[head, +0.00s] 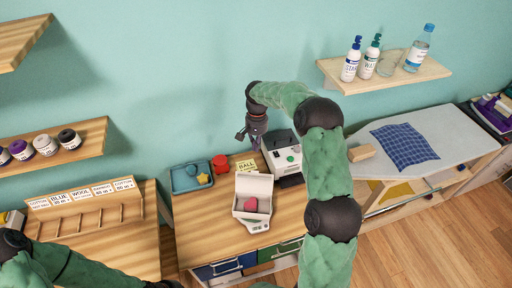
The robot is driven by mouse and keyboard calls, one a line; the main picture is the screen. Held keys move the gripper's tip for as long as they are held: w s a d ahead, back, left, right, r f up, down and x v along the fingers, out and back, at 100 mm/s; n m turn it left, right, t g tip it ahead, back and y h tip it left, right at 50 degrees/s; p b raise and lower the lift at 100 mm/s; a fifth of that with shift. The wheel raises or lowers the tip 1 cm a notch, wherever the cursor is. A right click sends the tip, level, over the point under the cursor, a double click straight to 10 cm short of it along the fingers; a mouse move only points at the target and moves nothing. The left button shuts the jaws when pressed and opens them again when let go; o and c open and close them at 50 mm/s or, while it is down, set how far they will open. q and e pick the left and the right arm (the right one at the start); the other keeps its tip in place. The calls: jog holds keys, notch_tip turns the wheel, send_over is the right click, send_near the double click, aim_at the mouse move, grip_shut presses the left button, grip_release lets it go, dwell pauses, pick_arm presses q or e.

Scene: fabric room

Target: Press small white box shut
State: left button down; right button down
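The small white box (238,208) stands on the wooden table in the middle of the head view. Its lid (254,186) is tilted up at the back, and a red-pink item (251,204) shows inside. My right gripper (248,139) hangs behind and above the box, apart from it, with its dark fingers spread and nothing seen between them.
A white device (286,157) stands right of the box, partly near my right arm. A teal tray (180,184), a red object (220,164) and a yellow card (245,165) are behind left. A white scale (257,227) is at the box's front. Table left of the box is clear.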

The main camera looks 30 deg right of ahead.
aim_at(254, 182)
jog(key=s+a+f, duration=0.2)
jog(key=s+f, duration=0.1)
jog(key=f, duration=0.2)
jog(key=shift+s+a+f, duration=0.35)
jog(key=shift+a+f, duration=0.05)
dwell(0.3)
